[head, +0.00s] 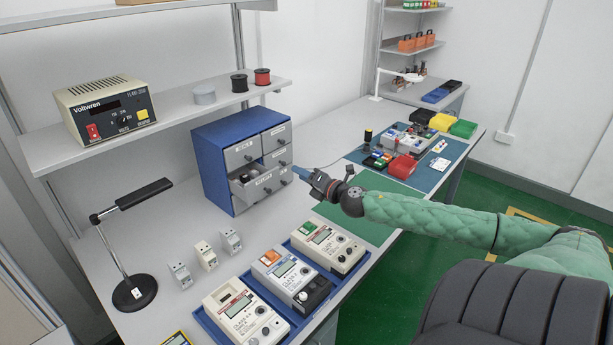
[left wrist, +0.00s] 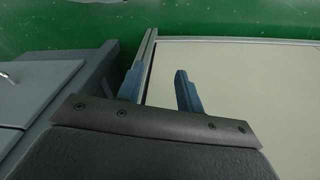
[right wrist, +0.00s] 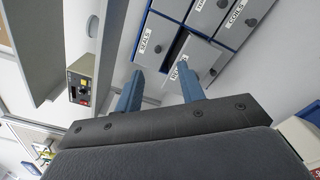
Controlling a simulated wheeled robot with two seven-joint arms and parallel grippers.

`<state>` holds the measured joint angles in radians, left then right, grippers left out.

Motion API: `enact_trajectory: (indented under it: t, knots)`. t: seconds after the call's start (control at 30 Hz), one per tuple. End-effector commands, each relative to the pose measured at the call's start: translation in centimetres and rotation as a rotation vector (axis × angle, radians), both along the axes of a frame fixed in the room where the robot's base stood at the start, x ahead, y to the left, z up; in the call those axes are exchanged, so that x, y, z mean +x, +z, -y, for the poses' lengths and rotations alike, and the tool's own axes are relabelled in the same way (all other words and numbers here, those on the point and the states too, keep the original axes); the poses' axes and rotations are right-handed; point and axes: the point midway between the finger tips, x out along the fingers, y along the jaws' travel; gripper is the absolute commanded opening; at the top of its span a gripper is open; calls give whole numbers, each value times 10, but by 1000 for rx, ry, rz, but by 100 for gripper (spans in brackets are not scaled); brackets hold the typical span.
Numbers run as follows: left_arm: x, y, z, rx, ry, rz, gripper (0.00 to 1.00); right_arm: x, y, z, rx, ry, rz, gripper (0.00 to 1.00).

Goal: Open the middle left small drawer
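The blue cabinet (head: 210,170) with grey small drawers stands on the bench below the shelf. Its middle left drawer (head: 262,184) is partly pulled out, with its inside showing from above. It also appears in the right wrist view (right wrist: 184,76), with a dark gap behind its front. The top left drawer (head: 243,152) is shut. My right gripper (head: 304,174) is just right of the cabinet front, apart from the open drawer. In the right wrist view its fingers are spread with nothing between them. My left gripper (left wrist: 160,85) is open and empty, outside the head view.
A blue tray of meters (head: 280,285) lies in front of the cabinet, with small grey modules (head: 206,255) beside it. A black desk lamp (head: 133,290) stands at left. A green mat (head: 350,215) lies right of the cabinet, under my right arm. The power supply (head: 105,108) sits on the shelf.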

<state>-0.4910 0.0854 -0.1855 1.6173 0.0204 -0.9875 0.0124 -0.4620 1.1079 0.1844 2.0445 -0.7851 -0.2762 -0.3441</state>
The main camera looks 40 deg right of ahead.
Motion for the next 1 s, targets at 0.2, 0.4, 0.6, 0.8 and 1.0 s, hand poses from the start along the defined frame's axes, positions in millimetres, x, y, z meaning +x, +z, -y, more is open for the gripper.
enact_trajectory:
  t: [0.2, 0.4, 0.6, 0.8, 1.0]
  knots:
    - [2, 7, 2, -3, 1, 3, 36, -8, 5, 3, 0, 1, -1, 39]
    - [-5, 6, 2, -1, 0, -9, 36, -9, 6, 4, 0, 1, -1, 39]
    - [-11, 4, 1, -1, 0, -16, 36, -9, 7, 4, 0, 1, 1, 39]
    - [-9, 5, 1, -2, 0, -13, 36, 0, 27, 4, 0, 0, 35, 39]
    - [4, 9, 0, 0, -1, 2, 36, 25, 84, -1, 18, 2, 136, 39]
